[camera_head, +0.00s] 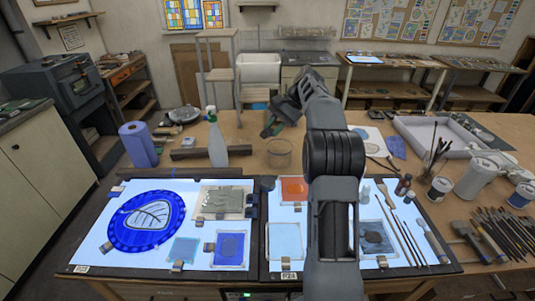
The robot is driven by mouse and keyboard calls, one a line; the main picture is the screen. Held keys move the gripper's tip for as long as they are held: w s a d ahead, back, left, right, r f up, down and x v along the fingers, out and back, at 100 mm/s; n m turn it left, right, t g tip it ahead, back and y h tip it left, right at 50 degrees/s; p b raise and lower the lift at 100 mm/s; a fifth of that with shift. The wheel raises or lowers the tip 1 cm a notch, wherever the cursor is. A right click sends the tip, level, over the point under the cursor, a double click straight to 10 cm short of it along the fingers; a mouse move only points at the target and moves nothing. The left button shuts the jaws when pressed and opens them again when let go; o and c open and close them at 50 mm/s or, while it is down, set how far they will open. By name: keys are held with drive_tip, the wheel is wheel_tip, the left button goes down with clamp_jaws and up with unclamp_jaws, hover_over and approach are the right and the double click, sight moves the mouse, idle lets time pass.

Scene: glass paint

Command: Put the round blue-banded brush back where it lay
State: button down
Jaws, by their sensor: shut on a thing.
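My gripper (269,131) is beyond the far edge of the light table, above the workbench, close above and left of a clear glass jar (279,158). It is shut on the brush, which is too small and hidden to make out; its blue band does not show. Several long-handled brushes (408,240) lie side by side on the right part of the lit panel (345,268). Whether a gap lies among them is hard to tell. My arm hides the middle of that panel.
Small bottles (403,184) stand near the brushes. A blue-painted glass disc (147,221) and glass samples lie on the left panel. A spray bottle (215,145) and blue roll (138,146) stand behind. Cans (440,189) and many tools (502,230) crowd the right.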

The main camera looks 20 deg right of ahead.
drive_tip(key=n+h, duration=0.2)
drive_tip(key=h, duration=0.1)
drive_tip(key=n+h, duration=0.2)
drive_tip(key=shift+a+h+b, duration=0.1)
drive_tip(key=shift+h+b, duration=0.25)
drive_tip(key=shift+h, duration=0.05)
drive_tip(key=shift+f+n+h+b, duration=0.1)
drive_tip(key=shift+n+h+b, duration=0.35)
drive_tip(key=shift+h, duration=0.65)
